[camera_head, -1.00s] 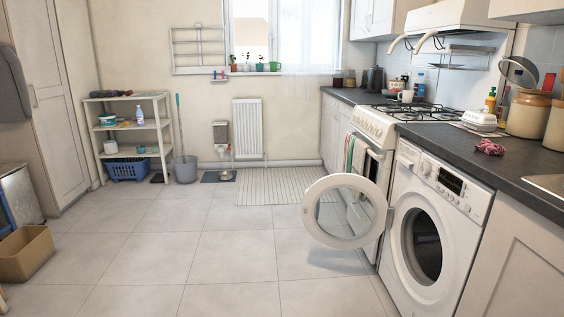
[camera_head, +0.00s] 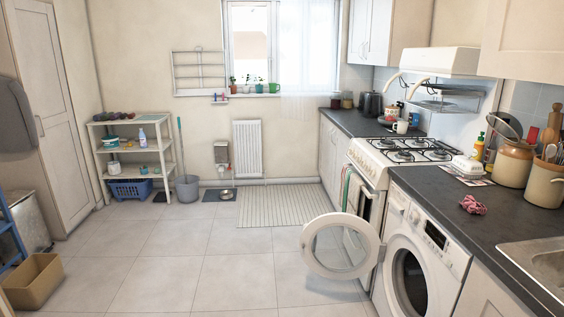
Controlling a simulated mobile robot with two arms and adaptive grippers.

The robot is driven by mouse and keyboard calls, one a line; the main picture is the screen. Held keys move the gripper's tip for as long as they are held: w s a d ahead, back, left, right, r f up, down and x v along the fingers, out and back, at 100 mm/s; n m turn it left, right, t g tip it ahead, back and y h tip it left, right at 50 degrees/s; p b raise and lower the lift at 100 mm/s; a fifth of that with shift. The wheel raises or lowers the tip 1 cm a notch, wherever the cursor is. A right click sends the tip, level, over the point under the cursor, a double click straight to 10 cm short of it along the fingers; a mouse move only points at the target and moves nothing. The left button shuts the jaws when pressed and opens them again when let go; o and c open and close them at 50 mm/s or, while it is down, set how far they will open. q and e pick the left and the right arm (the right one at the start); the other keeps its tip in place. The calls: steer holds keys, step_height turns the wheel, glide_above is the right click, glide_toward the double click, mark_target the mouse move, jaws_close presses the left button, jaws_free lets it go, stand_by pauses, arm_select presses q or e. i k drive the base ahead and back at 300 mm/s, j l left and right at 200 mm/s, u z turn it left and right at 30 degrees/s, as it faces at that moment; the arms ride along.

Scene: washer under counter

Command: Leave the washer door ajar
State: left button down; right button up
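The white washer (camera_head: 424,262) stands under the dark counter at the lower right. Its round door (camera_head: 341,246) is swung wide open to the left, with glass in the middle and a white ring around it. The dark drum opening (camera_head: 410,277) is uncovered. Neither of my grippers shows in the head view, and nothing touches the door.
A gas stove (camera_head: 398,152) stands just beyond the washer, with towels hanging at its front. The counter (camera_head: 455,215) holds a pink cloth (camera_head: 473,204), jars and a sink. The tiled floor (camera_head: 200,262) left of the door is clear. A cardboard box (camera_head: 33,281) sits at lower left.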

mark_target(376, 251)
steer(key=i+j+u, duration=0.45)
steer(key=i+j, duration=0.55)
steer(key=i+z, duration=0.15)
steer(key=i, duration=0.5)
steer(key=i+j+z, duration=0.15)
steer(key=i, duration=0.45)
steer(key=i+j+z, duration=0.15)
steer(key=i, duration=0.5)
steer(key=i+z, duration=0.4)
steer(key=i+j+z, duration=0.1)
steer(key=i+z, duration=0.3)
steer(key=i+j+z, duration=0.25)
steer(key=z, duration=0.15)
steer(key=i+j+z, duration=0.65)
steer(key=z, duration=0.3)
steer(key=i+j+z, duration=0.2)
steer(key=z, duration=0.3)
steer(key=i+j+z, duration=0.1)
steer(key=j+z, duration=0.25)
steer(key=z, duration=0.15)
steer(key=j+z, duration=0.35)
steer(key=z, duration=0.15)
steer(key=j+z, duration=0.25)
steer(key=j, duration=0.15)
steer(key=k+j+z, duration=0.2)
steer(key=j, duration=0.2)
steer(key=k+j+z, duration=0.1)
steer(key=j+z, duration=0.15)
steer(key=j, duration=0.1)
